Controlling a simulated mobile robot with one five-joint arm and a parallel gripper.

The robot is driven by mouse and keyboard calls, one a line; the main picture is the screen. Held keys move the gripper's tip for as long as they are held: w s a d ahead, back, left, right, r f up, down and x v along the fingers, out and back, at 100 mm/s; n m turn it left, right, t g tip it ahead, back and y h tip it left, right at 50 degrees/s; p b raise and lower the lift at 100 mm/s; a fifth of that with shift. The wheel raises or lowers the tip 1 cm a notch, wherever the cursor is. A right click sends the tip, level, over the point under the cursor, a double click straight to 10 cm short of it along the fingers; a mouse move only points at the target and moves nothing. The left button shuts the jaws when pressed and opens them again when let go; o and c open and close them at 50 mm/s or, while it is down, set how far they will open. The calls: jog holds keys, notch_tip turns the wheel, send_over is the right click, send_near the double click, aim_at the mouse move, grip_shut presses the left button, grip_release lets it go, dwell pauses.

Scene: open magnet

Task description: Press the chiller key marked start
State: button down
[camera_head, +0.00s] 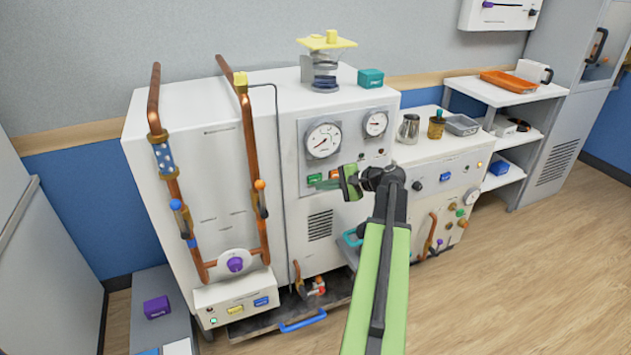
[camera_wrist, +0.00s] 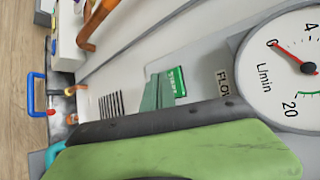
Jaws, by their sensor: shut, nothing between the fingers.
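The green start key (camera_head: 314,178) is on the grey panel of the white chiller, below the larger round gauge. In the wrist view the green key (camera_wrist: 178,82) shows rotated lettering that reads START. My gripper (camera_head: 326,184) is in front of the panel, just right of and slightly below the key in the head view. In the wrist view my gripper (camera_wrist: 158,91) shows as dark green fingers, shut and empty, with the tips right beside the key. I cannot tell whether they touch it. My gripper and arm hide part of the panel to the right.
A large gauge (camera_head: 323,139) marked L/min and a smaller gauge (camera_head: 376,123) sit above the key. Copper pipes (camera_head: 252,165) with valve handles stand out at the left. A blue handle (camera_head: 303,321) is low in front. Open wooden floor (camera_head: 500,290) lies at the right.

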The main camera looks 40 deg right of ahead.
jog(key=shift+w, duration=0.1)
jog(key=shift+w+d, duration=0.15)
jog(key=shift+w, duration=0.15)
jog(key=shift+w+d, duration=0.2)
jog(key=shift+w, duration=0.2)
dwell(0.8)
jog(key=shift+s, duration=0.1)
jog(key=shift+s+a, duration=0.4)
jog(key=shift+s, duration=0.3)
jog(key=shift+s, duration=0.1)
jog(key=s, duration=0.1)
jog(key=s+a, duration=0.1)
jog(key=s, duration=0.2)
jog(key=shift+s+a, duration=0.2)
jog(key=shift+a, duration=0.2)
jog(key=shift+s+f, duration=0.1)
dwell(0.7)
